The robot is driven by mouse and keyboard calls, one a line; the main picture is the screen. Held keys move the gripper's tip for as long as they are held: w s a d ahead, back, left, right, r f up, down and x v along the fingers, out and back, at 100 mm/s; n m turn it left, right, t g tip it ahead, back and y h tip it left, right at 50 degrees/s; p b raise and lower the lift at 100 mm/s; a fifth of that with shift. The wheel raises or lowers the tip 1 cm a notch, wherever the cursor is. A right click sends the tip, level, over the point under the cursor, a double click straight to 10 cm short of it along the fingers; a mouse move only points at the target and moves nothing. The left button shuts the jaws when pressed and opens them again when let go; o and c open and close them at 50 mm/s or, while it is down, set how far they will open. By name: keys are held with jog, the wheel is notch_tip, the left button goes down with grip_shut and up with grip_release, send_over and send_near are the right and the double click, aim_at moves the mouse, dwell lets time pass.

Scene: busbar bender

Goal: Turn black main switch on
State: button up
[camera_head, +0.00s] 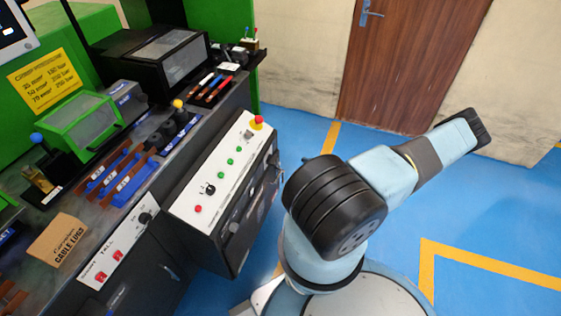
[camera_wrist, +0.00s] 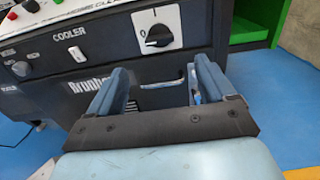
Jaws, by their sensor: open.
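The black main switch (camera_wrist: 158,36) is a round rotary knob on a white square plate, on the dark front of the machine. It shows in the upper middle of the wrist view. A "0" mark stands at the left of the knob, and a white mark shows on the knob itself. My gripper (camera_wrist: 160,76) is open and empty. Its two blue-grey fingers point toward the machine front, one on each side below the switch, apart from it in the picture. In the head view my gripper is hidden, and I cannot make out the main switch for certain.
A white control panel (camera_head: 220,167) carries a red emergency button (camera_head: 257,122), several green buttons and a black knob (camera_head: 210,190). A cooler knob (camera_wrist: 76,54) sits left of the switch. A bar handle (camera_wrist: 162,85) lies below it.

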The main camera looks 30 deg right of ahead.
aim_at(276, 160)
jog(key=x, duration=1.1)
jog(key=shift+w+a, duration=0.2)
jog(key=shift+a, duration=0.05)
jog(key=shift+c, duration=0.4)
